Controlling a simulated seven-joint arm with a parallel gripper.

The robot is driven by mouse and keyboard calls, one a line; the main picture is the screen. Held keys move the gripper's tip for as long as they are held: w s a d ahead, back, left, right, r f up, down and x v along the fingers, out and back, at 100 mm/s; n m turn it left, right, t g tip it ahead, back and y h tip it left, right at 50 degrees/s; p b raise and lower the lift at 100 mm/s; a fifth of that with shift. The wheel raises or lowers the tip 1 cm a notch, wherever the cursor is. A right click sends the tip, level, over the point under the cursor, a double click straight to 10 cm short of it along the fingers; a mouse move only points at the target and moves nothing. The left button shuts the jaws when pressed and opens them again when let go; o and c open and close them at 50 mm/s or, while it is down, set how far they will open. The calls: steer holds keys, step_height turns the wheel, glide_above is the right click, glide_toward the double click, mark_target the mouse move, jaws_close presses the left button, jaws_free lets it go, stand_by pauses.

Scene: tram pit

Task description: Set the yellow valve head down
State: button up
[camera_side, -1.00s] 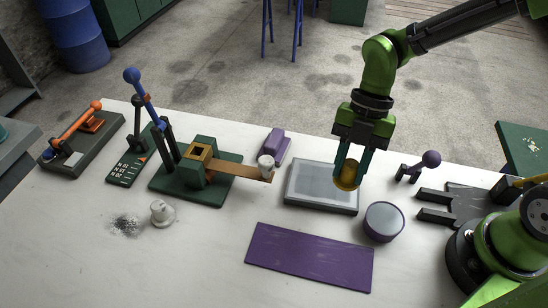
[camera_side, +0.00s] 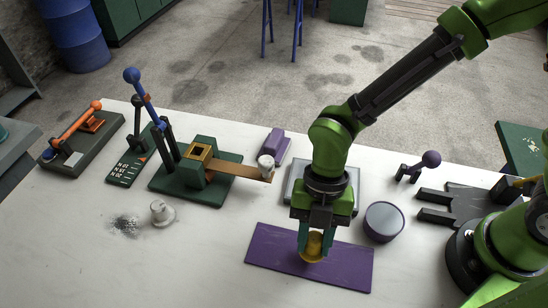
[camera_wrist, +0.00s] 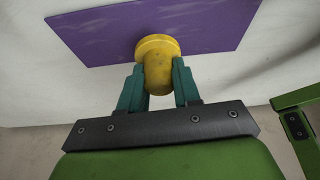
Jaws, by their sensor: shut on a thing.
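The yellow valve head (camera_side: 313,247) is between the two teal fingers of my gripper (camera_side: 315,243), which is shut on it. In the wrist view the yellow valve head (camera_wrist: 158,62) shows a wide round end and a narrower body, held between the fingertips (camera_wrist: 159,82). The purple mat also shows in the wrist view (camera_wrist: 95,35). I cannot tell whether the valve head touches the mat or hangs just above it.
A grey tray (camera_side: 294,190) lies behind my gripper, partly hidden. A round grey-topped purple tin (camera_side: 384,222) stands right of the mat. A green press with a wooden arm (camera_side: 235,170) and a small white piece (camera_side: 161,213) are to the left. The mat's right part is bare.

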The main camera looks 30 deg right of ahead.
steer(key=shift+f, duration=1.3)
steer(key=o, duration=1)
steer(key=shift+f, duration=0.15)
